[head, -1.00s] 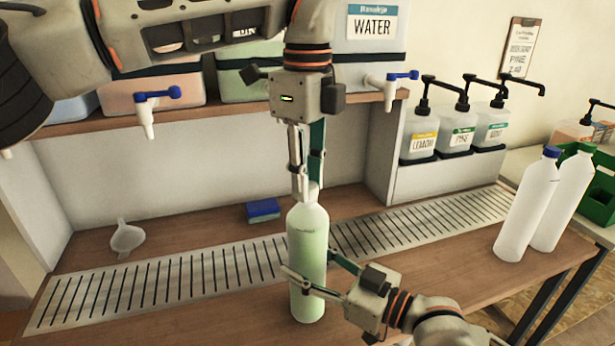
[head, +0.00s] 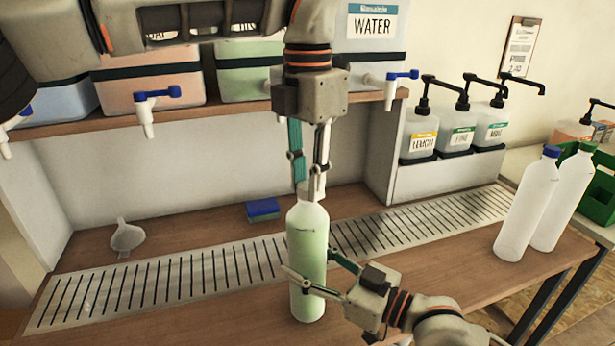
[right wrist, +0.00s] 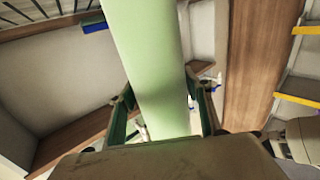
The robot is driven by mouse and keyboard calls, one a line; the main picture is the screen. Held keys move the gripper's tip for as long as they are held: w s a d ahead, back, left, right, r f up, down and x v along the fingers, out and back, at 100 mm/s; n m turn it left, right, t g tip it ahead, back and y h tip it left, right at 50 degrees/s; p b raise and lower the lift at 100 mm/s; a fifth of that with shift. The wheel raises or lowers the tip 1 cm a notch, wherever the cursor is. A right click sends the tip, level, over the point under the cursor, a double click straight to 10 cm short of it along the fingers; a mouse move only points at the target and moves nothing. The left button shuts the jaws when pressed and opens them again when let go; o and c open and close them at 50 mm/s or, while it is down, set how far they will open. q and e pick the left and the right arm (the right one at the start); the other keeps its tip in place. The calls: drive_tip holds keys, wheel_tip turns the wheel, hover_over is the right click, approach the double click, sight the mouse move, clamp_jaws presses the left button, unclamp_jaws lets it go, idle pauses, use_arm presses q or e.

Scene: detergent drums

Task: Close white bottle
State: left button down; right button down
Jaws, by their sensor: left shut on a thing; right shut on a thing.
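The white bottle (head: 306,245), pale green with its contents, stands upright at the front edge of the wooden counter. My right gripper (head: 312,268) is shut around the lower half of its body from the right. In the right wrist view the bottle's green side (right wrist: 148,60) fills the space between the fingers. My left gripper (head: 311,186) points straight down and is shut on the cap at the bottle's neck. The fingers mostly hide the cap, so I cannot tell how tightly it sits.
A slotted drain grate (head: 220,268) runs along the counter. A funnel (head: 127,237) and a blue sponge (head: 262,208) lie behind it. Pump dispensers (head: 462,133) and the drum shelf (head: 185,112) stand behind.

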use_arm(q)
drive_tip(key=m, duration=0.7)
drive_tip(key=c, duration=1.7)
unclamp_jaws()
wheel_tip(320, 180, up, 12)
use_arm(e)
drive_tip(key=c, duration=0.9)
unclamp_jaws()
